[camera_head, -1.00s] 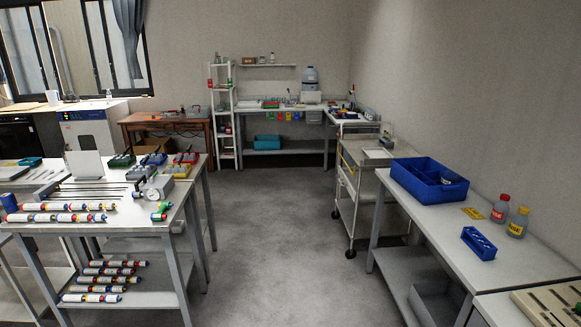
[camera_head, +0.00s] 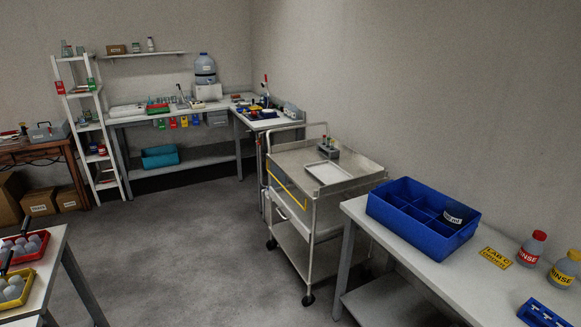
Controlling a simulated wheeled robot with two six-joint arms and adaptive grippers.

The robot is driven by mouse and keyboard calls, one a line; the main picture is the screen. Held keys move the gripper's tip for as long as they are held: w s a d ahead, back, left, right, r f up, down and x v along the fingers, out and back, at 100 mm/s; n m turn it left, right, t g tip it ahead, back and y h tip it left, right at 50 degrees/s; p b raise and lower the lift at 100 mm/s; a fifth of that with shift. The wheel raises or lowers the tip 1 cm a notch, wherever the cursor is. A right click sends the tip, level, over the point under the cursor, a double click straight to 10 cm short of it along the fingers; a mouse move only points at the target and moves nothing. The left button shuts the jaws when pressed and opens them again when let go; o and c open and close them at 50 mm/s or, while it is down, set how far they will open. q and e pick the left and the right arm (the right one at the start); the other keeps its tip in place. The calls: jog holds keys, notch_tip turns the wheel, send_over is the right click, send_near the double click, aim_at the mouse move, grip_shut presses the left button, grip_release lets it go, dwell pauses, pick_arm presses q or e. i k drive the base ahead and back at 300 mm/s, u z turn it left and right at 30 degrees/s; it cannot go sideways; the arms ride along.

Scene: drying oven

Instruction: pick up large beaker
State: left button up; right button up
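I cannot make out a large beaker for certain. Small glass-like items (camera_head: 67,49) stand on top of the white ladder shelf (camera_head: 88,125) at the back left, too small to identify. Several small items also stand on the back bench (camera_head: 125,118), around a large blue water jug (camera_head: 205,68). Neither of my grippers is in view.
A metal cart (camera_head: 355,172) with a small tray stands mid-right. The right bench (camera_head: 400,237) holds a blue divided bin (camera_head: 400,213) and rinse bottles (camera_head: 530,247). A table corner (camera_head: 40,285) is at lower left. The grey floor (camera_head: 190,240) between is clear.

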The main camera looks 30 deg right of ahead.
aim_at(456, 213)
jog(key=i, duration=1.05)
jog(key=z, duration=2.65)
